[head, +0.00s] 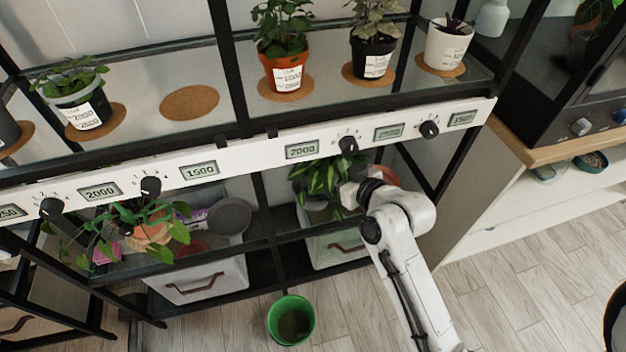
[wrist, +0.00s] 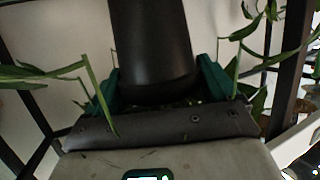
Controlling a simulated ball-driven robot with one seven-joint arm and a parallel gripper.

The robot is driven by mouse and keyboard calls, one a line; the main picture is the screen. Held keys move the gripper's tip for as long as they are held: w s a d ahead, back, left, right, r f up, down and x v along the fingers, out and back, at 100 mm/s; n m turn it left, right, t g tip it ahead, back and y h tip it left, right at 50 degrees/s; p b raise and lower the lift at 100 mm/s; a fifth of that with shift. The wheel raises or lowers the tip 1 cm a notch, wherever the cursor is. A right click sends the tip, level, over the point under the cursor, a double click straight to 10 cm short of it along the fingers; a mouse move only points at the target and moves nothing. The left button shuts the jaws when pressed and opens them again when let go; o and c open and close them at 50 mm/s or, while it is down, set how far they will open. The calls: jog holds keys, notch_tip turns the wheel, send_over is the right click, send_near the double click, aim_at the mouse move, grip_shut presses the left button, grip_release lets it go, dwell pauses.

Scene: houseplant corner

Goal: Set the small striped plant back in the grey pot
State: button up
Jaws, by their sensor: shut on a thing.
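My gripper (wrist: 160,82) is shut on a smooth black pot (wrist: 152,42), with a teal finger on each side of it. Green leaves show at the pot's edge between the fingers, and long narrow leaves hang at both sides. In the head view my gripper (head: 346,194) is under the white control rail, beside a leafy green plant (head: 318,176) on the lower shelf level. Whether its leaves are striped is hard to tell. The black pot is hidden there. A round grey pot or dish (head: 231,215) stands left of it on the lower shelf.
A green bucket (head: 291,320) stands on the floor. Potted plants, including one in terracotta (head: 287,76), stand on the upper glass shelf, where one cork mat (head: 189,103) is bare. The rail (head: 245,152) and black posts frame the lower shelf. A trailing plant (head: 140,225) is at left.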

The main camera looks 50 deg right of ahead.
jog(key=shift+w+d+f+b, duration=0.3)
jog(key=shift+w+f+b, duration=0.2)
jog(key=shift+w+f, duration=1)
jog(key=shift+w+d+f+b, duration=0.45)
jog(key=shift+w+f, duration=0.5)
jog(key=shift+f, duration=0.9)
jog(key=shift+w+d+f+b, duration=0.2)
jog(key=shift+w+f+b, duration=0.4)
jog(key=shift+w+f, duration=0.9)
jog(key=shift+s+f, duration=0.25)
jog(key=shift+f, duration=0.15)
jog(key=o, duration=1)
jog(key=shift+o, duration=0.2)
